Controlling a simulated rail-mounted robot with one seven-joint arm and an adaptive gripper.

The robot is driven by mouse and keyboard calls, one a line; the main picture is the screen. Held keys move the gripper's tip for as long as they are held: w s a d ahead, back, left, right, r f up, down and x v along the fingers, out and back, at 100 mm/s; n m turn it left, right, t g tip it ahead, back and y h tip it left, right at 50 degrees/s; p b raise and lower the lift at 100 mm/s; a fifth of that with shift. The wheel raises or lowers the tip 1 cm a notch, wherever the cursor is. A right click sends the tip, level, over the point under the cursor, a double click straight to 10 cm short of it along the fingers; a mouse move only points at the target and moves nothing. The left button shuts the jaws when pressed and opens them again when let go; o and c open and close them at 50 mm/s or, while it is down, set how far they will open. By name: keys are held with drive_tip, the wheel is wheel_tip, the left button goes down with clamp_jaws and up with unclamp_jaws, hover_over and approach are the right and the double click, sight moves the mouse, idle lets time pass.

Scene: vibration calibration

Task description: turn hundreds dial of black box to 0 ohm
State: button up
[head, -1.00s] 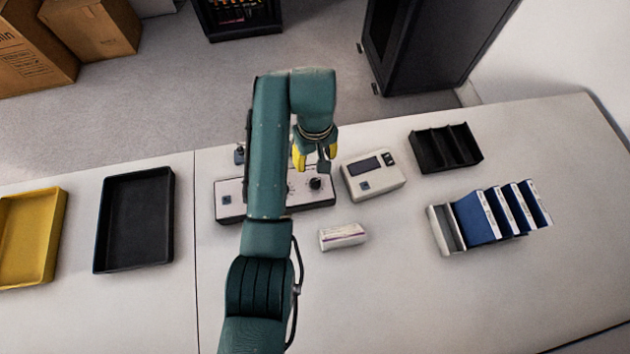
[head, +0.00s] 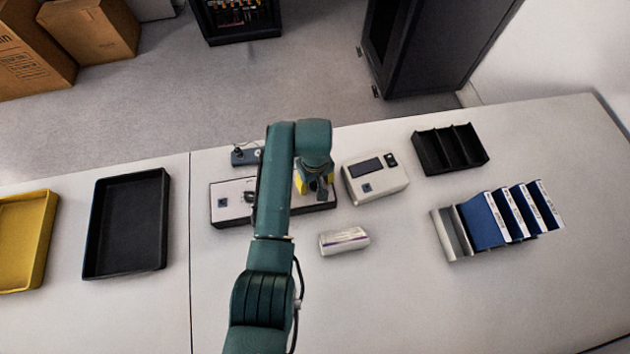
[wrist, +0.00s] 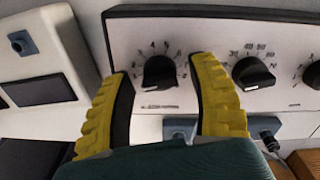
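The box with the dials (head: 232,190) has a pale top panel and dark sides. It lies left of centre in the head view, partly hidden by my arm. My gripper (head: 315,188) is over its right end. In the wrist view the panel (wrist: 210,35) carries a black dial (wrist: 159,73) between the two yellow fingers of my gripper (wrist: 162,75). The fingers are apart, one on each side of this dial; I cannot tell whether they touch it. A second dial (wrist: 253,74) and part of a third (wrist: 313,75) are to the right. The exact settings are too small to read.
A pale meter (head: 378,182) stands close to the box's right end. A small white carton (head: 344,241) lies in front. A blue-grey device (head: 245,157) is behind the box. Trays (head: 88,262) are left; a black divided holder (head: 424,165) and blue binders (head: 476,228) are right.

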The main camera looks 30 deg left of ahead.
clamp_jaws()
drive_tip(key=shift+r+n+p, duration=0.1)
drive_tip(key=shift+n+p, duration=1)
drive_tip(key=shift+n, duration=0.2)
drive_tip(key=shift+n+p, duration=0.65)
drive_tip(key=shift+n, duration=0.95)
drive_tip(key=shift+o, duration=0.7)
unclamp_jaws()
